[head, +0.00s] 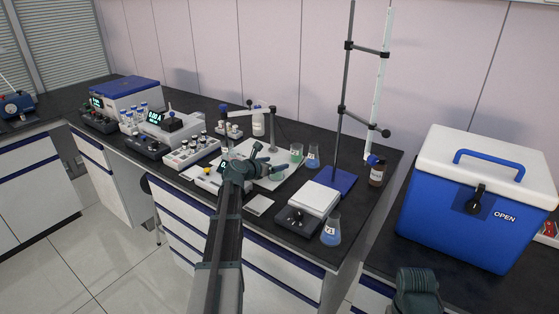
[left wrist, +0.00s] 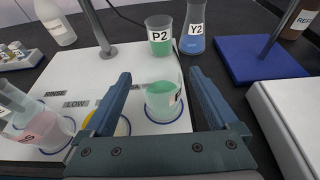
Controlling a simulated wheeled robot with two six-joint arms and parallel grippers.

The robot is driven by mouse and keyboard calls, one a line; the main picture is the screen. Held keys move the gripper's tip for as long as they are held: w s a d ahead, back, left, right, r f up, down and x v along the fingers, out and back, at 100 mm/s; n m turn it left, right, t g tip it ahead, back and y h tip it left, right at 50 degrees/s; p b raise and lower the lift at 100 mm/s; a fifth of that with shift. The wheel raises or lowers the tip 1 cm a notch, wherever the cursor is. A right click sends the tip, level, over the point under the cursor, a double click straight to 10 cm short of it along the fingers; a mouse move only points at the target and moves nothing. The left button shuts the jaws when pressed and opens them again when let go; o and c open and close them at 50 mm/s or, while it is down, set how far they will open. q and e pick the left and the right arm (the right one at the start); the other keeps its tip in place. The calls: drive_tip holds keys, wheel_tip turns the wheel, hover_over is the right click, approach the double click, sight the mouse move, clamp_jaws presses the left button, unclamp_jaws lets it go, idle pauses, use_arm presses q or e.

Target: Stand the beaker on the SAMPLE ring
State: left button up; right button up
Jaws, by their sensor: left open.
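A beaker of pale green liquid (left wrist: 163,102) stands on the white mat (left wrist: 118,70), inside a blue-edged ring; a dark mark shows on its right side. My left gripper (head: 262,158) is open above the mat. In the left wrist view its fingers (left wrist: 160,92) lie either side of this beaker, with gaps between. Part of my right arm (head: 418,290) shows at the bottom.
A blue stand base (left wrist: 262,60) and a balance (head: 313,198) are to the right.

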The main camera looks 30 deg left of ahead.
use_arm(q)
drive_tip(key=p+v, duration=0.2)
drive_tip(key=v, duration=0.5)
drive_tip(key=shift+s+r, duration=0.1)
drive_tip(key=shift+s, duration=0.15)
